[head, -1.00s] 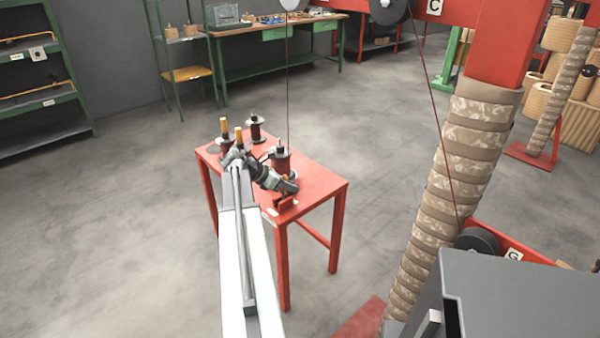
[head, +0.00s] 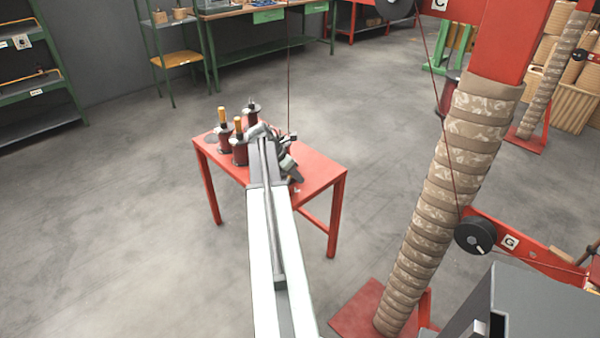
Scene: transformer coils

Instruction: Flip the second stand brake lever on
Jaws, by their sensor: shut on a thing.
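A red table (head: 322,176) stands in the middle of the head view with dark red spools on it. My gripper (head: 294,174) is low over the table's front right part, at the end of my arm. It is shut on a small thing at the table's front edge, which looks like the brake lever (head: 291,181). The hold is too small and partly hidden to see clearly. My arm hides the spool beside the gripper.
A wrapped red column (head: 450,180) with a black wheel (head: 475,236) stands to the right. A thin dark red wire (head: 289,85) runs down to the table. A workbench (head: 262,50) and shelves (head: 35,80) are at the back. The floor left of the table is clear.

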